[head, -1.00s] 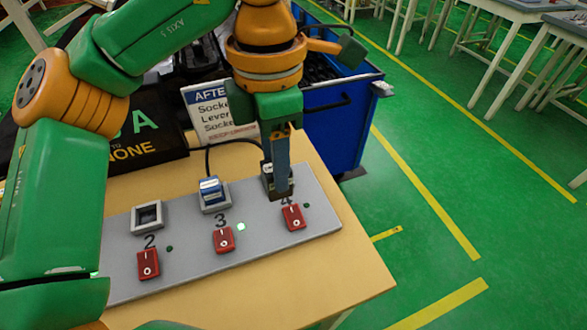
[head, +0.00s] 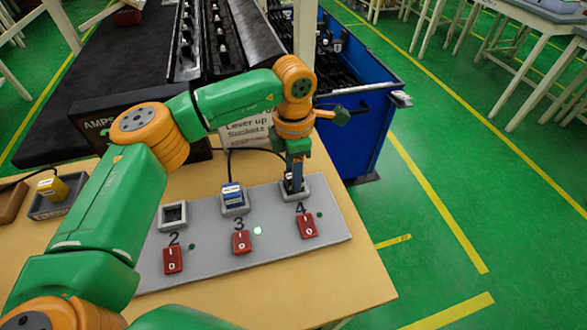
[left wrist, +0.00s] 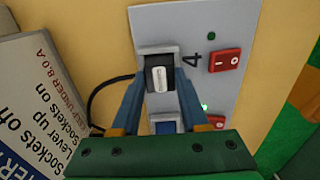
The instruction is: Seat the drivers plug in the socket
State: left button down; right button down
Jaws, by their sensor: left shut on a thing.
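My left gripper (head: 293,186) is shut on a black plug with a white label, at socket 4 (head: 305,192). In the left wrist view, the fingers (left wrist: 160,82) lie on both sides of the black plug (left wrist: 159,74), within the outline of the grey socket frame (left wrist: 157,49). The label is too small to read, and I cannot tell how deep the plug sits. A blue plug (head: 232,196) stands in socket 3 (head: 236,211). Socket 2 (head: 173,215) is empty. My right gripper is not in view.
Red levers (head: 308,226) and small lamps line the grey panel (head: 210,255); the lamp by lever 3 is lit green. A sign (head: 247,132) stands behind. A yellow plug (head: 52,188) sits in a dark tray at left. A blue bin (head: 360,120) stands beyond the table.

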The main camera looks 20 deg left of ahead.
pick_arm(q)
jog(key=shift+c, duration=2.1)
grip_release()
jog(key=shift+f, duration=0.1)
jog(key=shift+r+p, duration=0.4)
notch_tip(320, 180, up, 5)
jog(key=shift+w+r+b, duration=0.1)
jog(key=shift+r+b, duration=0.05)
jog(key=shift+b, duration=0.7)
notch_tip(320, 180, up, 6)
jog(key=shift+r, duration=0.2)
